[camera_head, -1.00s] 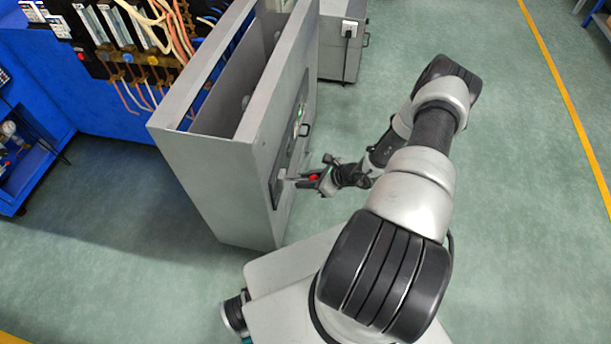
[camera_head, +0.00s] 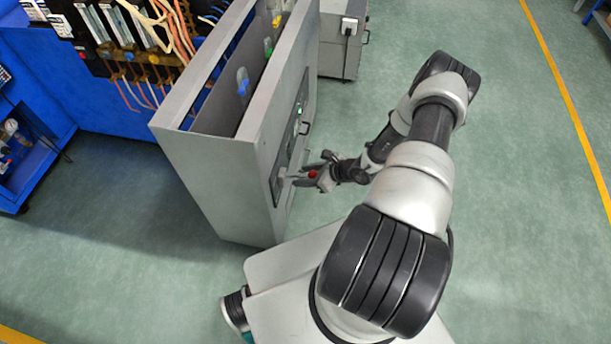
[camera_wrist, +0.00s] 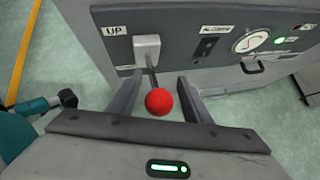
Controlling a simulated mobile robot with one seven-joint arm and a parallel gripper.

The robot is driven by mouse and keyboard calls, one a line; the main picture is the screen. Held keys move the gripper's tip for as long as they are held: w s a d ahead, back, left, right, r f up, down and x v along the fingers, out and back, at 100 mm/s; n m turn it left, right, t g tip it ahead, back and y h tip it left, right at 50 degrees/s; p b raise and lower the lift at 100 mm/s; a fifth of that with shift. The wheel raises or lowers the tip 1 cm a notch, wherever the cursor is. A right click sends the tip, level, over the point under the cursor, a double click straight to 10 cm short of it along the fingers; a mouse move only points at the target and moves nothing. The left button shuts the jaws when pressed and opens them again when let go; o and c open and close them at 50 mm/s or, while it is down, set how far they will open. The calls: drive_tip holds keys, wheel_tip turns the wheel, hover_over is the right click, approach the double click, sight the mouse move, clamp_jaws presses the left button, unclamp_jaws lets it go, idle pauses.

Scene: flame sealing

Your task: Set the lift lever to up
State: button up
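The lift lever shows in the wrist view as a red ball knob (camera_wrist: 159,102) on a thin dark shaft, coming out of a pale grey block (camera_wrist: 147,48). An "UP" label (camera_wrist: 117,30) is on the dark panel, left of the block. My gripper (camera_wrist: 160,80) is open, with one finger on each side of the lever and visible gaps to the knob. In the head view my gripper (camera_head: 302,174) is at the cabinet's right face, with the red knob (camera_head: 312,174) by its fingers. The lever's exact angle is hard to judge.
The grey cabinet (camera_head: 205,185) has an open top, with blue (camera_head: 242,80) and yellow (camera_head: 268,48) pieces showing inside. Its panel has a round gauge (camera_wrist: 250,40) and a handle. A blue machine (camera_head: 105,110) stands behind. Floor to the right is clear.

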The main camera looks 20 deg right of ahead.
drive_tip(key=p+v, duration=0.1)
drive_tip(key=v, duration=1.6)
drive_tip(key=shift+s+p, duration=0.2)
drive_tip(key=shift+p, duration=0.2)
drive_tip(key=shift+r, duration=0.1)
